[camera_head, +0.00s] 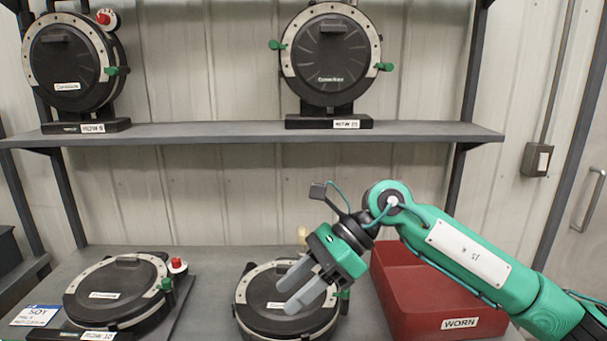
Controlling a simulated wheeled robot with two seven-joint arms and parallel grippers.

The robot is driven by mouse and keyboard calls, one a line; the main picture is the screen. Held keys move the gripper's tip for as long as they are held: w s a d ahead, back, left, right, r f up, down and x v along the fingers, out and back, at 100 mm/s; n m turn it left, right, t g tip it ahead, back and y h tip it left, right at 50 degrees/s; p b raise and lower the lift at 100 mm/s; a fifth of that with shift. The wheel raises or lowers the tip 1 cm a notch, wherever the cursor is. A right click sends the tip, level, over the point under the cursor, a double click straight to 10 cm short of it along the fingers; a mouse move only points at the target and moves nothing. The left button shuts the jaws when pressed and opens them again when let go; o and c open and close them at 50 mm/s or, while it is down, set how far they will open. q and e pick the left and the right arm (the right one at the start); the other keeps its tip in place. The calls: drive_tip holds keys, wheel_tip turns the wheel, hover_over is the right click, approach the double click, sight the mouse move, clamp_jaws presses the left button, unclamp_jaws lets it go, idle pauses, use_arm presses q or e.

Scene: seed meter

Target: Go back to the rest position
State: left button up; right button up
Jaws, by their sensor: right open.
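My right gripper (291,293) is open, with its two grey fingers apart and nothing between them. It hangs over the right part of a round black seed meter (262,314) on the lower shelf and hides part of that meter. I cannot tell whether the fingertips touch it. My green right arm (470,255) reaches in from the right, in front of the red bin. My left gripper does not show.
Another seed meter (120,292) lies at the lower left beside a SOY card (35,316). A red bin (400,292) marked WORN stands at the right. The upper shelf (220,133) holds two upright meters, at left (72,65) and centre (330,55). A door is far right.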

drive_tip(key=s+a+r+m+g+y, duration=0.1)
drive_tip(key=s+a+r+m+y, duration=0.35)
drive_tip(key=y, duration=0.45)
drive_tip(key=w+d+f+m+t, duration=0.1)
drive_tip(key=w+d+m+t, duration=0.3)
drive_tip(key=m+t, duration=0.8)
drive_tip(key=w+d+f+m+t, duration=0.2)
drive_tip(key=w+d+m+t, duration=0.25)
drive_tip(key=m+t, duration=0.75)
drive_tip(key=s+d+f+m+g+h, duration=0.1)
drive_tip(key=d+f+m+h, duration=0.5)
drive_tip(key=f+m+h, duration=0.25)
drive_tip(key=d+f+m+g+h, duration=0.1)
drive_tip(key=d+f+m+h, duration=0.5)
drive_tip(key=f+m+h, duration=0.3)
drive_tip(key=s+d+f+m+g+h, duration=0.1)
drive_tip(key=s+d+f+m+g, duration=0.3)
drive_tip(key=s+f+g, duration=0.55)
drive_tip(key=s+d+f+m+g, duration=0.4)
drive_tip(key=s+f, duration=0.9)
drive_tip(key=s, duration=0.4)
wheel_tip(320, 180, down, 29)
drive_tip(key=g, duration=0.1)
drive_tip(key=s+d+f+g, duration=0.1)
drive_tip(key=s+d+f, duration=0.2)
drive_tip(key=s+f, duration=1.6)
drive_tip(key=shift+d+f+g, duration=0.2)
drive_tip(key=shift+f+g, duration=0.15)
drive_tip(key=shift+f, duration=0.6)
